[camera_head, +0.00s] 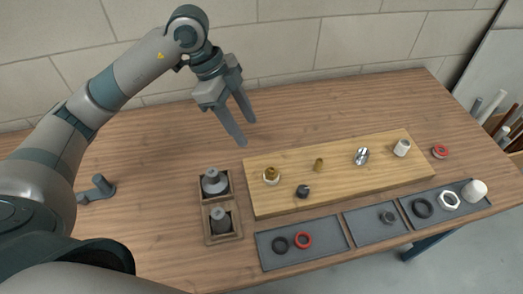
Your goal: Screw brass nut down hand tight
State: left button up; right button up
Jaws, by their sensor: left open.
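A brass nut (271,173) sits at the top of a white fitting near the left end of the wooden board (340,194). At this size I cannot tell how far it is threaded on. A smaller brass piece (318,165) stands upright to its right on the board. My left gripper (244,130) is open and empty, with its fingers pointing down over the table, behind and left of the brass nut and apart from it. My right gripper is not in view.
A wooden holder (207,228) with two grey fittings stands left of the board. A black part, a chrome part and a white fitting stand on the board. Grey trays (331,244) with rings lie in front. A grey pipe piece (98,188) lies far left. The table behind the board is clear.

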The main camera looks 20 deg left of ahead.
aim_at(271, 170)
pick_arm(q)
jog(key=p+x, duration=0.4)
jog(key=x, duration=1.2)
jog(key=shift+d+f, duration=0.2)
jog(key=shift+f, duration=0.05)
jog(key=shift+c, duration=0.3)
jog(key=c, duration=1.1)
jog(key=shift+w, duration=0.1)
jog(key=shift+w+f+m+g, duration=0.1)
jog(key=shift+m+g, duration=0.3)
jog(key=shift+m, duration=0.7)
jog(key=shift+m+g+b, duration=0.4)
jog(key=shift+m, duration=0.7)
